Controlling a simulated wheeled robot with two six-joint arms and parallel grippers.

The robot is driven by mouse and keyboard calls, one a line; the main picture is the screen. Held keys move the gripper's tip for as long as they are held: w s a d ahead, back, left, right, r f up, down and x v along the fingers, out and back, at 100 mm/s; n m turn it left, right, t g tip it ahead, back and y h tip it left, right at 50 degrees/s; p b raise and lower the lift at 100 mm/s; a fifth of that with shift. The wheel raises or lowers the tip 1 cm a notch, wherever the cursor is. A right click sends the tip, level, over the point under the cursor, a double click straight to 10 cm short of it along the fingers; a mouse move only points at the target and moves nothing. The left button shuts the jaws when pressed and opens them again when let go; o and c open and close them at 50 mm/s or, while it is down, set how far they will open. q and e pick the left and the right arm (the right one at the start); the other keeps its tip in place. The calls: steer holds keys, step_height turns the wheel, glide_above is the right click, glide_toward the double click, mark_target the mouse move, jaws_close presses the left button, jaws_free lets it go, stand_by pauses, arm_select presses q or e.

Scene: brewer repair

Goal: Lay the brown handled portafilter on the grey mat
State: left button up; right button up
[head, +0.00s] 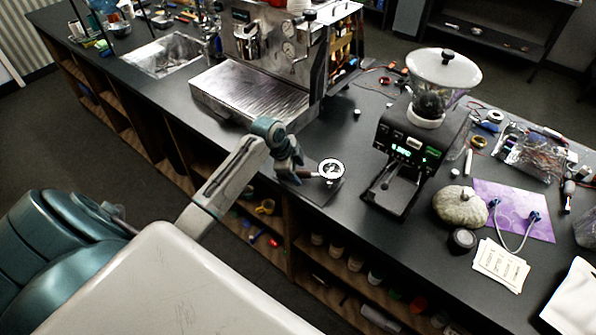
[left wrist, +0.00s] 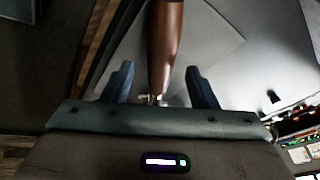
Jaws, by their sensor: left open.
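The portafilter (head: 331,170) shows its round metal basket near the counter's front edge in the head view. Its brown handle (left wrist: 165,40) runs down the middle of the left wrist view. My left gripper (head: 291,168) is open at the handle end. In the left wrist view its two blue fingers (left wrist: 160,82) stand one on each side of the handle, with gaps between. The grey mat (head: 318,194) lies under the portafilter and also shows around the handle in the left wrist view (left wrist: 212,48). My right gripper is out of view.
A steel espresso machine (head: 290,60) stands behind. A black grinder (head: 412,145) with a clear hopper stands to the right. A pale ribbed round object (head: 460,206), a purple sheet (head: 515,207) and paper cards (head: 500,264) lie farther right. Open shelves (head: 345,265) are below the counter.

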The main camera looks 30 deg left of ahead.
arm_select(q)
steer(key=b+v, duration=0.3)
steer(key=v, duration=0.7)
